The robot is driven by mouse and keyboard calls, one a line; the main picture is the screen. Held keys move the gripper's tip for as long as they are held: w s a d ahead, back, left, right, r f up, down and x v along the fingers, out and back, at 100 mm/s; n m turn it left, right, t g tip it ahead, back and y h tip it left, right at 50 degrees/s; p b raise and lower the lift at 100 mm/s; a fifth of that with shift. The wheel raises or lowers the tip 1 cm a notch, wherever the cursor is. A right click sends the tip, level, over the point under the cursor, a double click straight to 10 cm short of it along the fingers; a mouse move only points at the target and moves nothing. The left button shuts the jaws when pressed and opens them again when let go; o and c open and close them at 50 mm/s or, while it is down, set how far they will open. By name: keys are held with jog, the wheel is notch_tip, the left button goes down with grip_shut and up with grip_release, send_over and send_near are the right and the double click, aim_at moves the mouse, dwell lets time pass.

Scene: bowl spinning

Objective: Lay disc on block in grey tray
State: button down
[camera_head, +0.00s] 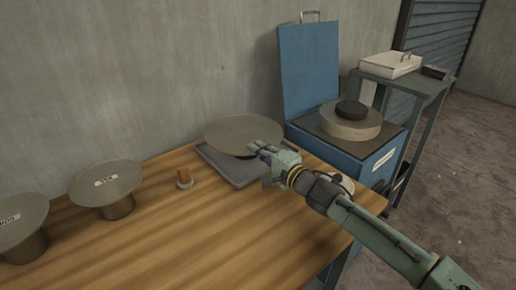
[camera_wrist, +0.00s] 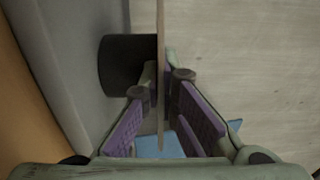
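A grey disc (camera_head: 243,133) lies roughly level over the grey tray (camera_head: 222,168) at the back of the wooden table. In the wrist view the disc (camera_wrist: 161,35) shows edge-on as a thin strip between my gripper's two fingers (camera_wrist: 160,80). My gripper (camera_head: 262,150) is closed on its near right edge in the head view. A dark round block (camera_wrist: 122,66) stands in the tray (camera_wrist: 85,50), right at the disc's underside. I cannot tell whether disc and block touch. The disc hides most of the block in the head view.
A blue case (camera_head: 340,150) with an upright lid and stacked round pieces is at right. The table's front is clear.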

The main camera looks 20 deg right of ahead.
jog(key=c, duration=1.8)
grip_release()
jog(key=shift+r, duration=0.1)
jog(key=b+v, duration=0.2)
jog(key=v, duration=1)
